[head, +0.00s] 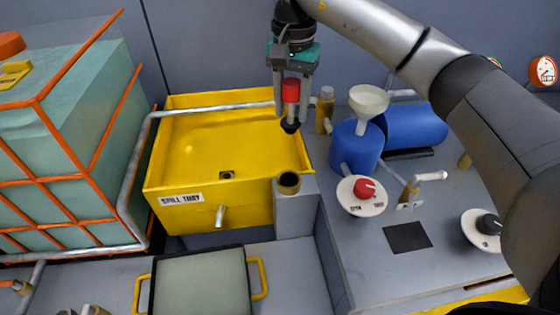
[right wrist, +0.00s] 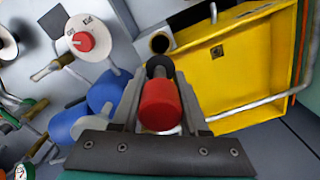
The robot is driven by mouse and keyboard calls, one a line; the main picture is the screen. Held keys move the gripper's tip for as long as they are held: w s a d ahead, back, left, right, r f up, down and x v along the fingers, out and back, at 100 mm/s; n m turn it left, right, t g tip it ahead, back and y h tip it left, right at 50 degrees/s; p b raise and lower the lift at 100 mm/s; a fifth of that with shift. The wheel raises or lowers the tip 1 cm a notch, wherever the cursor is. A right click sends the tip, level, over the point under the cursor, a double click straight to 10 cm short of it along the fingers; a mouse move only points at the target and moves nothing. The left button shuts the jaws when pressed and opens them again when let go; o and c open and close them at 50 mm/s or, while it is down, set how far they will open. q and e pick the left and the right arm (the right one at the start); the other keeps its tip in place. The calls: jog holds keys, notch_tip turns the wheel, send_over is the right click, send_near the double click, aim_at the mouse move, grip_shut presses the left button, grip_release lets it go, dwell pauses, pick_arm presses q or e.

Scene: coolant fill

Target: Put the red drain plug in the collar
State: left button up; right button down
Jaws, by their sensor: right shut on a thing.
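The red drain plug (head: 291,92) is upright between the fingers of my right gripper (head: 291,118), red end up and dark tip down. My right gripper is shut on it and holds it in the air over the right side of the yellow tray in the head view. In the right wrist view the red plug (right wrist: 160,104) sits between the fingers, its dark end pointing away. The collar (head: 289,181), a brass-rimmed dark hole on a grey block, is below and apart from the plug. It also shows beyond the plug in the right wrist view (right wrist: 160,43). My left gripper is not in view.
The yellow spill tray (head: 183,178) has a small drain hole and front spout. A blue can (head: 349,155) with a white funnel (head: 369,98) stands right of it. A red-knobbed dial (head: 362,196) is right of the collar. An orange-framed tank (head: 62,130) is left.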

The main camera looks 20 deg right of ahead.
aim_at(291, 130)
jog(key=shift+w+d+r, duration=0.15)
jog(key=shift+w+r, duration=0.2)
jog(key=shift+r, duration=0.15)
jog(key=shift+w+d+f, duration=0.1)
notch_tip(291, 130, down, 20)
jog(key=shift+r+b, duration=0.2)
jog(key=shift+b, duration=0.55)
jog(key=shift+f, duration=0.2)
jog(key=shift+c, duration=2.1)
grip_release()
jog(key=shift+r, duration=0.15)
jog(key=shift+r, duration=0.35)
notch_tip(291, 130, up, 12)
jog(key=shift+f+p, duration=0.25)
jog(key=shift+p, duration=0.3)
